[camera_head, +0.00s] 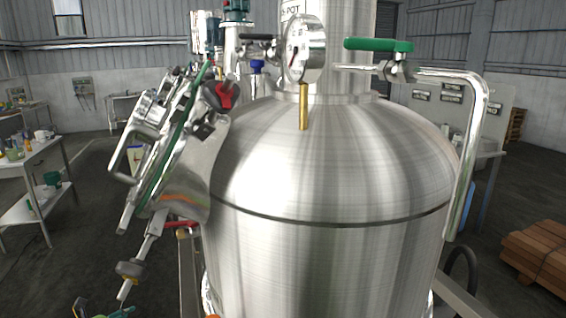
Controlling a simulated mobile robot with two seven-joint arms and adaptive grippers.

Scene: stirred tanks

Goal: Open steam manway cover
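The manway cover (150,130) is on the left shoulder of the large steel tank (310,260), seen nearly edge-on. It is shiny metal, with a bent grab handle (122,157) on its outer face. A thin green ring (178,135) runs between the cover and the short manway neck (190,178). The cover appears to lie against the neck, tilted with it. Clamp hardware crowds its edge, and I cannot make out each part. The cover's outer face is mostly turned away from me. Neither of my grippers is in view.
A pressure gauge (304,48), a green-handled valve (380,45) and a bent steel pipe (470,150) stand on the tank top. A red knob (226,95) sits near the neck. A table (35,198) stands left; wooden pallets (540,255) lie right.

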